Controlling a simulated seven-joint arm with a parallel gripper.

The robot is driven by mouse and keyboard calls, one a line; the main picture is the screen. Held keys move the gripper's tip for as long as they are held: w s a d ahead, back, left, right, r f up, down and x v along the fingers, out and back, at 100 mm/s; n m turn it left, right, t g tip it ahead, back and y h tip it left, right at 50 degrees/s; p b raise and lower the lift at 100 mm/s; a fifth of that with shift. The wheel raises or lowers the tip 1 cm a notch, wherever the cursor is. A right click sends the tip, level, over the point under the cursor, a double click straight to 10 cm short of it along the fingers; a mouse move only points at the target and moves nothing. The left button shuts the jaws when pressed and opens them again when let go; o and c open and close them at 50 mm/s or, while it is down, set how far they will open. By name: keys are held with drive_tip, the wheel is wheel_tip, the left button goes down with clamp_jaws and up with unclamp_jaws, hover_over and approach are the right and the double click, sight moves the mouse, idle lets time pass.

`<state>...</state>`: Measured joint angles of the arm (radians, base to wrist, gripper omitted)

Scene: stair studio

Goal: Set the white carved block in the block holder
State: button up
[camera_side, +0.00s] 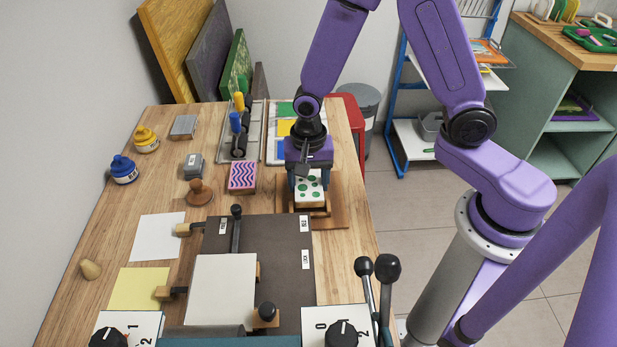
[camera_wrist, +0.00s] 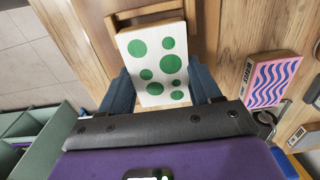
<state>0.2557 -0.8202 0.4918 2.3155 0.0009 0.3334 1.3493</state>
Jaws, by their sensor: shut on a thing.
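The white carved block (camera_side: 309,190) has green dots on its face. It also shows in the wrist view (camera_wrist: 153,65). My gripper (camera_side: 308,180) is shut on it, with one dark blue finger on each side in the wrist view (camera_wrist: 160,92). The wooden block holder (camera_side: 334,212) is a brown board with a raised frame on the table. In the wrist view its frame (camera_wrist: 117,21) shows beyond the block's far end. The block is over or at the holder; whether it touches it I cannot tell, since the block hides much of the frame.
A pink block with blue waves (camera_side: 242,176) lies left of the holder, close to my gripper. The dark press bed (camera_side: 285,240) with levers is in front. Rollers (camera_side: 236,122) and coloured sheets (camera_side: 284,127) lie behind. The table's right edge is close to the holder.

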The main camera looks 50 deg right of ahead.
drive_tip(key=shift+f, duration=0.9)
idle(0.5)
drive_tip(key=o, duration=1.2)
drive_tip(key=shift+c, duration=0.2)
drive_tip(key=shift+r, duration=4)
drive_tip(key=s+d+r+n, duration=0.3)
drive_tip(key=s+r+n, duration=0.1)
drive_tip(key=s+n, duration=0.6)
drive_tip(key=s+d+r+n, duration=0.3)
drive_tip(key=s+r+n, duration=0.2)
drive_tip(key=s+n, duration=0.4)
drive_tip(key=n, duration=0.2)
drive_tip(key=shift+s+n, duration=0.3)
drive_tip(key=shift+s, duration=0.1)
